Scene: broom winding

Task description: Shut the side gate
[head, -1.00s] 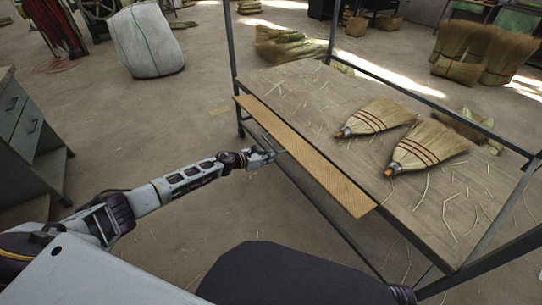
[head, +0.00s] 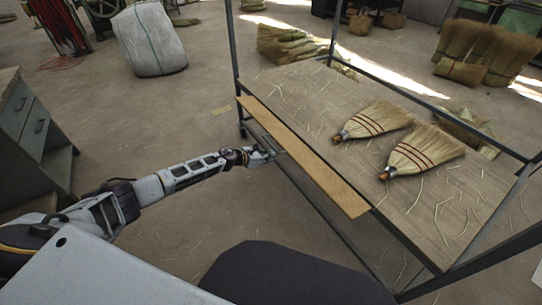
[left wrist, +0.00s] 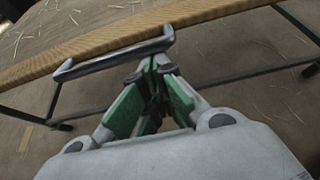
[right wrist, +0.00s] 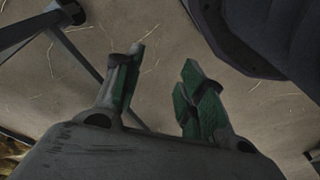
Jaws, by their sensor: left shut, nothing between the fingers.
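The side gate is a long tan woven panel (head: 310,163) along the near-left edge of the wooden cart table (head: 440,215). It juts outward from the edge, roughly level or slightly tilted; I cannot tell the exact angle. A grey bar handle on the gate shows in the left wrist view (left wrist: 115,56). My left gripper (head: 270,153) is at the gate's outer side by the handle. In the left wrist view its green-padded fingers (left wrist: 152,75) are shut and empty, tips close to the bar; contact is unclear. My right gripper (right wrist: 160,80) is open and empty over the floor.
Two straw brooms (head: 425,152) lie on the table among loose straws. Thin metal posts and rails (head: 235,45) frame the cart. A grey drawer cabinet (head: 35,130) stands at the left and a white sack (head: 150,40) farther back.

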